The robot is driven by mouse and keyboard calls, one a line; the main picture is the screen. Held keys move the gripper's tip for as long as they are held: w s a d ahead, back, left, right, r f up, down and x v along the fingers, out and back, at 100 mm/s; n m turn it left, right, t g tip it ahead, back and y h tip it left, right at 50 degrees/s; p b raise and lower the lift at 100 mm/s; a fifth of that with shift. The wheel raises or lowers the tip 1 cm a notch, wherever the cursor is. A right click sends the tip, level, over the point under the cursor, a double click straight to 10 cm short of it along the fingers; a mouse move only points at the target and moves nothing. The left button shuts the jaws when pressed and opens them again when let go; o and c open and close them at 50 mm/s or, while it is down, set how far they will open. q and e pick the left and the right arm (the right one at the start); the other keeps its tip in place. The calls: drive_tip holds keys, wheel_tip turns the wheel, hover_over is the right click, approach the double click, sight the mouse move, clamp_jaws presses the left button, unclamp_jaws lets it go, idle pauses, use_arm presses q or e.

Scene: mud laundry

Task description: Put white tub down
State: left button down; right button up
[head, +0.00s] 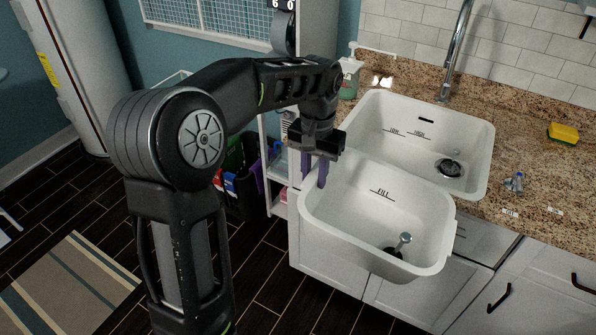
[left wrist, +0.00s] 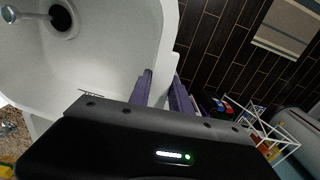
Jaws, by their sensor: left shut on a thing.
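The white tub (head: 376,256) hangs in front of the counter and the sink, partly over the lower cabinets, and looks slightly tilted. It has a "FILL" mark on its inner wall and a drain with a metal plug inside. My left gripper (head: 314,182) is shut on the tub's left rim, with purple fingers on either side of the wall. In the left wrist view the fingers (left wrist: 160,92) pinch the tub's rim (left wrist: 168,40). My right gripper is not in view.
A white sink (head: 478,137) marked "LOW" and "HIGH" is set in the granite counter (head: 540,190). A yellow sponge (head: 563,133), a small metal stopper (head: 515,182) and a soap bottle (head: 350,76) stand around it. A striped rug (head: 70,290) lies on the dark floor.

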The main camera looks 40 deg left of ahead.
sight(368, 224)
use_arm(q)
drive_tip(key=shift+m, duration=0.9)
drive_tip(key=w+d+f+b, duration=0.1)
drive_tip(key=d+f, duration=0.2)
drive_tip(key=d, duration=0.1)
drive_tip(key=w+d+f, duration=0.1)
drive_tip(key=d+f, duration=0.2)
drive_tip(key=d, duration=0.1)
drive_tip(key=w+d+f+b, duration=0.1)
drive_tip(key=w+d+f, duration=0.1)
drive_tip(key=d, duration=0.3)
drive_tip(key=shift+f+b, duration=0.3)
drive_tip(key=shift+f, duration=0.5)
drive_tip(key=shift+s+d+f, duration=0.1)
drive_tip(key=shift+d, duration=0.15)
